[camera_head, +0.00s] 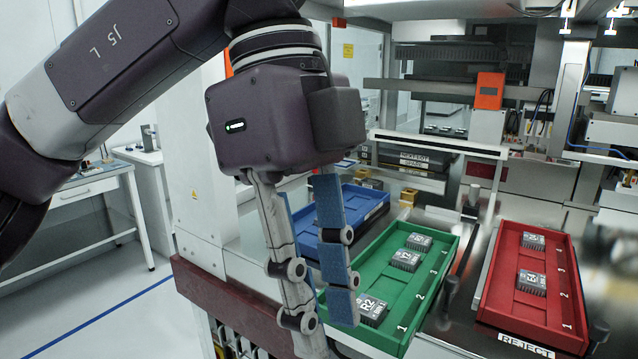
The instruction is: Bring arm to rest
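My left gripper (328,322) hangs from the arm that comes in from the upper left. Its two fingers with blue pads point down and stand apart, with nothing seen between them. In the picture the fingers overlap the blue tray (372,217) and the left edge of the green tray (452,246). The fingertips are in front of the trays; their exact height above the surface cannot be told. My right gripper is not in view.
The green tray holds grey blocks (373,310), (405,260), (418,242). A red tray (506,302) marked REJECT holds two more blocks (531,283). Machine frame parts and an orange box (489,91) stand behind. A white side table (85,190) stands left, with clear floor before it.

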